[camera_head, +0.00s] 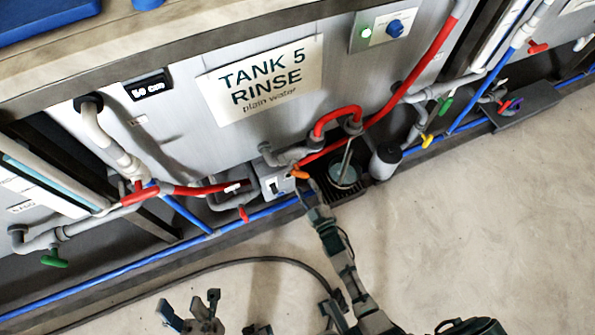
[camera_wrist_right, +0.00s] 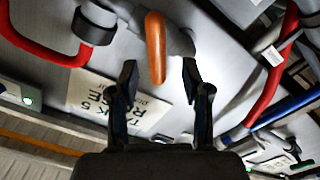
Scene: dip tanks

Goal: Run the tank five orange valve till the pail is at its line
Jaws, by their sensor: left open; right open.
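The orange valve handle (camera_head: 299,174) sits on grey pipework low on the front of tank five, beside a small pale box. In the right wrist view the orange handle (camera_wrist_right: 155,48) stands between and just beyond the fingertips. My right gripper (camera_head: 308,187) is at the handle, open; its two spread fingers (camera_wrist_right: 160,78) show clear gaps on both sides. The pail (camera_head: 345,178) stands right of the valve on a dark grate, partly hidden; its line cannot be made out. My left gripper (camera_head: 193,314) is open and empty above the floor at the bottom left.
The tank 5 rinse sign (camera_head: 262,80) is on the tank front. A red pipe (camera_head: 336,113) arches above the pail. A dark hose (camera_head: 250,261) crosses the floor; floor at right is clear.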

